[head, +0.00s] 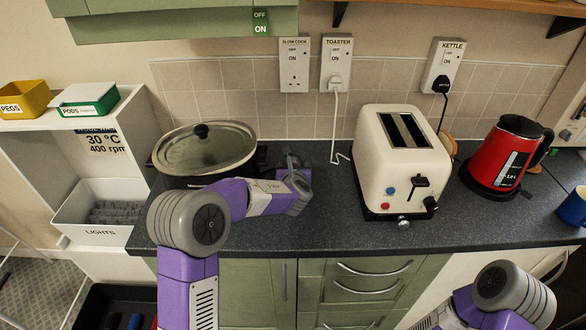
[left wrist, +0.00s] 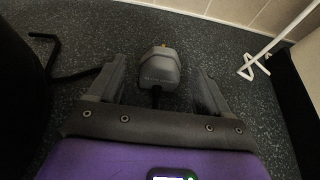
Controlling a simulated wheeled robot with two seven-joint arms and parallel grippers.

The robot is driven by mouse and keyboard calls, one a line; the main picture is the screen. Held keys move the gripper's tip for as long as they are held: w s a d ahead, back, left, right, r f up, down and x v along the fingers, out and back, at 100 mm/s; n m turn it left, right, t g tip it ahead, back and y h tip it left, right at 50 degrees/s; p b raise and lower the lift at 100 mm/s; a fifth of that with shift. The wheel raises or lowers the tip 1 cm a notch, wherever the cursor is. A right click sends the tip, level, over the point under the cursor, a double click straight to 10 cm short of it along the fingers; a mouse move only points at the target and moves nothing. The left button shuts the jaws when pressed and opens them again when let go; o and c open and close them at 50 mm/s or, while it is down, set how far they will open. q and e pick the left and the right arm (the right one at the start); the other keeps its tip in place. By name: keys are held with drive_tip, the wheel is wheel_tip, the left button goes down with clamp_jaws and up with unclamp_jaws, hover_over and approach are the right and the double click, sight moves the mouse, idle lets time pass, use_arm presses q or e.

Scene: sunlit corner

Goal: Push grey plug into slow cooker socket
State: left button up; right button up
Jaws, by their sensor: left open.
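The grey plug (left wrist: 160,68) lies on the dark worktop in the left wrist view, with its cable running back toward my gripper. My left gripper (head: 300,172) is open, its two fingers either side of the plug with gaps on both sides. In the head view the gripper is low over the worktop, right of the slow cooker (head: 206,147); I cannot make out the plug there. The SLOW COOK socket (head: 294,84) is on the tiled wall above, with its holes empty. My right gripper is outside the view.
The TOASTER socket (head: 336,81) holds a white plug, its white cable (head: 335,125) hanging right of my left gripper. The KETTLE socket (head: 441,83) holds a black plug. A cream toaster (head: 395,175) and red kettle (head: 497,160) stand to the right. A green cupboard (head: 170,25) overhangs above.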

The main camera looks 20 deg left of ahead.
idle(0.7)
use_arm(q)
clamp_jaws()
drive_tip(key=shift+s+d+b, duration=0.3)
drive_tip(key=shift+s+b, duration=0.45)
drive_tip(key=shift+s, duration=0.25)
drive_tip(key=shift+s+d+b, duration=0.25)
drive_tip(key=shift+s+b, duration=0.45)
drive_tip(key=shift+s, duration=0.3)
drive_tip(key=shift+s+d+b, duration=0.25)
drive_tip(key=shift+s+b, duration=0.15)
drive_tip(key=shift+s, duration=0.5)
